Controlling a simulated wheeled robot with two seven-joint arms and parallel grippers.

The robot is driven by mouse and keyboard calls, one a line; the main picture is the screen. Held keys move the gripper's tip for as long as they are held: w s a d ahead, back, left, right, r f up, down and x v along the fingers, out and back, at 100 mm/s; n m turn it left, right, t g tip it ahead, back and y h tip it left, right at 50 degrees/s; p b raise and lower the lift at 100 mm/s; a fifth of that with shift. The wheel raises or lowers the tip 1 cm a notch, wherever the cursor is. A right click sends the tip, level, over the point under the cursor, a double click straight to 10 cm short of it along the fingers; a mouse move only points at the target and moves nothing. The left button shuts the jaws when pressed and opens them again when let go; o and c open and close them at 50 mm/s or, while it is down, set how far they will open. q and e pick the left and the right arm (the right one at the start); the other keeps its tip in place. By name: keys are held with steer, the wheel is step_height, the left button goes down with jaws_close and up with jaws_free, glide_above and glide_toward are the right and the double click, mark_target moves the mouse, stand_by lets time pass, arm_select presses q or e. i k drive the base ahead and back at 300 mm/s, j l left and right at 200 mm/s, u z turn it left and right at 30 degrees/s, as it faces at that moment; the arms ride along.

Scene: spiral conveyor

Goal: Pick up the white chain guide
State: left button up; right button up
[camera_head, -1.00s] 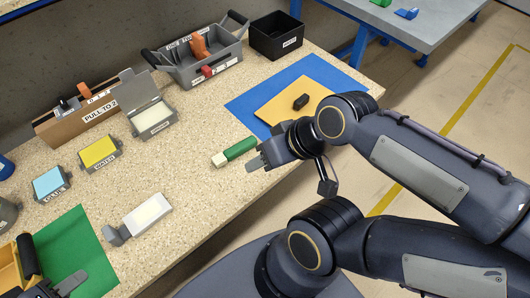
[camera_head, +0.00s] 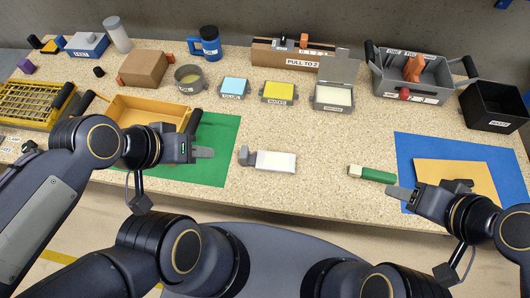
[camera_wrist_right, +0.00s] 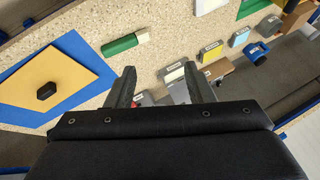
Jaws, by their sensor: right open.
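A white block with a grey bracket at its left end (camera_head: 275,161), which looks like the white chain guide, lies on the speckled table at the middle front. Its white part also shows at the top of the right wrist view (camera_wrist_right: 207,5). My left gripper (camera_head: 203,153) is over the green mat, left of the block and apart from it; its finger gap cannot be made out. My right gripper (camera_head: 402,193) is near the blue mat, just below a green block with a pale end (camera_head: 372,174). In the right wrist view, its fingers (camera_wrist_right: 158,82) are apart with nothing held between them.
The green mat (camera_head: 218,130) and an orange tray (camera_head: 150,112) are at left. The blue mat (camera_head: 408,150) bears a yellow-orange sheet (camera_head: 470,175). Cyan (camera_head: 234,87), yellow (camera_head: 279,92) and white-topped boxes (camera_head: 332,97) stand behind. Bare table surrounds the white block.

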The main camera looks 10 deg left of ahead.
mark_target(272, 161)
steer(key=k+j, duration=0.1)
steer(key=j, duration=0.55)
steer(key=k+j, duration=0.1)
steer(key=j, duration=1.2)
steer(key=k, duration=0.05)
